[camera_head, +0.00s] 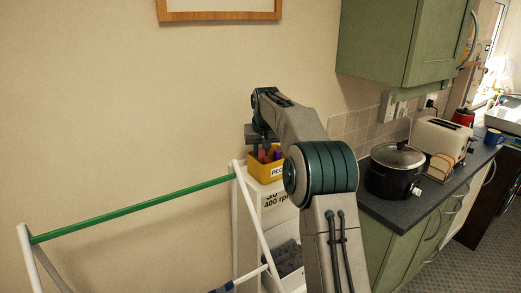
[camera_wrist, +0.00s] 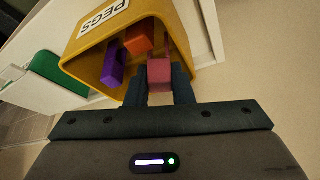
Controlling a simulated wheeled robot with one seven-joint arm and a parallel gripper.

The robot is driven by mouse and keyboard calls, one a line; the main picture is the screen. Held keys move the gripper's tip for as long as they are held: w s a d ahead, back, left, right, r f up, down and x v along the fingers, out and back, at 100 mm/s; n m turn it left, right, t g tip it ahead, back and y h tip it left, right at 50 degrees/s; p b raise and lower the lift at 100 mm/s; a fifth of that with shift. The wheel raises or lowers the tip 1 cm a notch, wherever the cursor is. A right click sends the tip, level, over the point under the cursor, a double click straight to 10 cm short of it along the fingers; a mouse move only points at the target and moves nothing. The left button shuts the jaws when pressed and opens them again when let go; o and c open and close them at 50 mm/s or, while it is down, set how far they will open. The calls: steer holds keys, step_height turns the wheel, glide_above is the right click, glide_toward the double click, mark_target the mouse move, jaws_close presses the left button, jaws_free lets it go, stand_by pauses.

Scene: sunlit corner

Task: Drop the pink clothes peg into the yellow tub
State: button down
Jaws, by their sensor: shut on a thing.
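The yellow tub (camera_head: 256,171), labelled PEGS, stands on top of a white unit. It also shows in the wrist view, with its wall (camera_wrist: 83,61) around a purple peg (camera_wrist: 113,68) and an orange peg (camera_wrist: 139,37). My gripper (camera_wrist: 163,82) is shut on the pink clothes peg (camera_wrist: 160,73), at the tub's mouth. In the head view my gripper (camera_head: 262,153) points down over the tub, and a pink patch shows there. How far the peg is inside the rim I cannot tell.
A white drying rack with a green rail (camera_head: 135,208) stands in front at the left. The white unit (camera_head: 278,212) bears the tub. A dark counter (camera_head: 400,209) at the right holds a black cooker (camera_head: 394,178) and a toaster (camera_head: 437,139). A green cupboard (camera_head: 385,40) hangs above.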

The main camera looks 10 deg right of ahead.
steer(key=c, duration=1.3)
jaws_free()
steer(key=shift+o, duration=0.2)
steer(key=shift+r+p, duration=0.3)
steer(key=shift+r, duration=0.1)
steer(key=v, duration=1.2)
steer(key=shift+r+b, duration=0.25)
steer(key=shift+b, duration=0.05)
steer(key=shift+s, duration=0.1)
